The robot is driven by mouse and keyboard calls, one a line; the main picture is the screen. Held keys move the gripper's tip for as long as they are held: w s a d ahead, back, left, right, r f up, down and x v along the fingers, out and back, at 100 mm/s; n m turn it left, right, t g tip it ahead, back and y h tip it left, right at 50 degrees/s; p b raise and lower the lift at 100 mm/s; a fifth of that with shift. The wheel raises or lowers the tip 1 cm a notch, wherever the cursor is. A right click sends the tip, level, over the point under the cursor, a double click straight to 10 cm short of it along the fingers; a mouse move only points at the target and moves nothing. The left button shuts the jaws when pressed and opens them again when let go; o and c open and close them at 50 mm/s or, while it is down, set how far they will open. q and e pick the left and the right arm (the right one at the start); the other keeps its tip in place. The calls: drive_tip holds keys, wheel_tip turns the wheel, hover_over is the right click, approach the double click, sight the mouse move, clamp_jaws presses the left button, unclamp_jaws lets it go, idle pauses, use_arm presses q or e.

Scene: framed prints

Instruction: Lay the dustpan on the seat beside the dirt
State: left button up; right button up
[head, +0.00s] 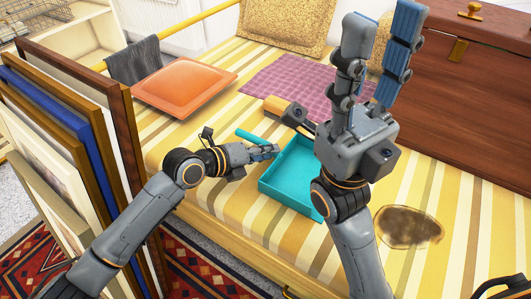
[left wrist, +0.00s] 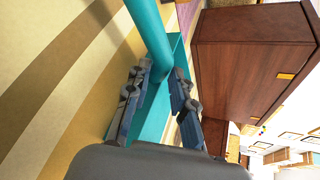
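The teal dustpan (head: 283,187) is at the seat's front part, open side up, its handle (head: 250,138) pointing to the back left. I cannot tell if it rests fully on the striped seat (head: 215,190). My left gripper (head: 274,151) is at the handle's base. In the left wrist view its fingers (left wrist: 160,82) close on either side of the teal dustpan (left wrist: 152,112). The dark brown dirt patch (head: 408,227) lies on the seat to the right of the dustpan, apart from it. My right gripper (head: 385,48) is open and empty, raised above the seat.
A brush-like object with a wooden part (head: 279,107) lies behind the dustpan. An orange cushion (head: 185,84), purple checked cloth (head: 308,90) and yellow cushion (head: 285,22) lie further back. A brown wooden chest (head: 480,105) stands at right. Framed prints (head: 85,130) lean at left.

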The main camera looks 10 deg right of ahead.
use_arm(q)
drive_tip(key=shift+o, duration=1.2)
